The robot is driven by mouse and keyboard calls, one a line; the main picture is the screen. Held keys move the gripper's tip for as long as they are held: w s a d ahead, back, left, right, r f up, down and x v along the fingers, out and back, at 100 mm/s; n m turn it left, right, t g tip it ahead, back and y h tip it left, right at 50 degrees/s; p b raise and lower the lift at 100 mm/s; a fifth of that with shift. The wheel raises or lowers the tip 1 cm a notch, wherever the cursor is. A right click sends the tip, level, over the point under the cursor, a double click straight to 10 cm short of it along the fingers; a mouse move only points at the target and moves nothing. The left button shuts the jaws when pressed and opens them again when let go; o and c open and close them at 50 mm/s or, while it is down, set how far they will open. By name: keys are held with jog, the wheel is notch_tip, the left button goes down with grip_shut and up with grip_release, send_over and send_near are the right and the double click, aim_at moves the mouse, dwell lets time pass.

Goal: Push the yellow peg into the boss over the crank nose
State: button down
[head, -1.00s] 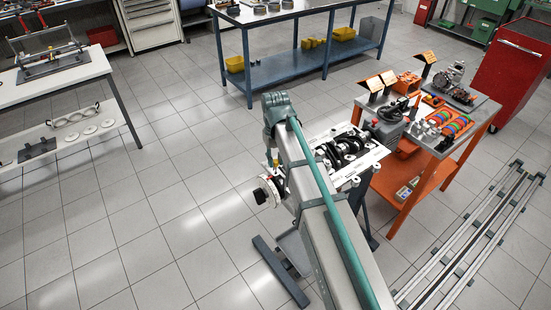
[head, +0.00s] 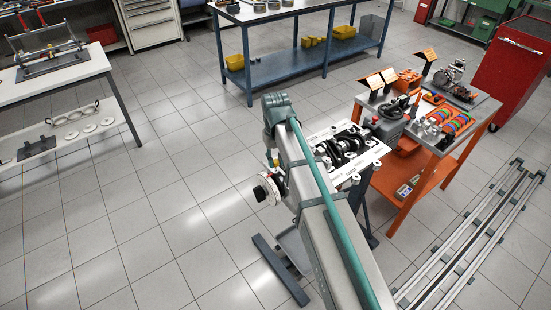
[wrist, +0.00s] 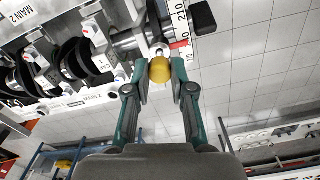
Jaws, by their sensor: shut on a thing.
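The yellow peg (wrist: 160,69) is held between the two fingertips of my gripper (wrist: 160,72) in the wrist view, its rounded yellow end toward the camera. A small pale metal part (wrist: 159,48) shows just beyond the peg, beside the crank nose (wrist: 128,38). The boss is not clearly visible, and I cannot tell how deep the peg sits. In the head view my gripper (head: 272,160) points down at the near-left end of the engine block (head: 345,148), above a round white-rimmed disc (head: 264,191). The peg is too small to judge there.
In the wrist view, the crankshaft's dark webs (wrist: 72,58) and white labelled plates lie left of the peg. A numbered scale (wrist: 181,20) and a black block (wrist: 202,17) lie to the right.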

jog(key=shift+f+b, duration=0.55)
jog(key=shift+f, duration=0.75)
dwell(0.6)
jog(key=c, duration=1.2)
grip_release()
jog(key=shift+r+p, duration=1)
jog(key=shift+r, duration=0.5)
jog(key=o, duration=0.5)
notch_tip(320, 180, up, 12)
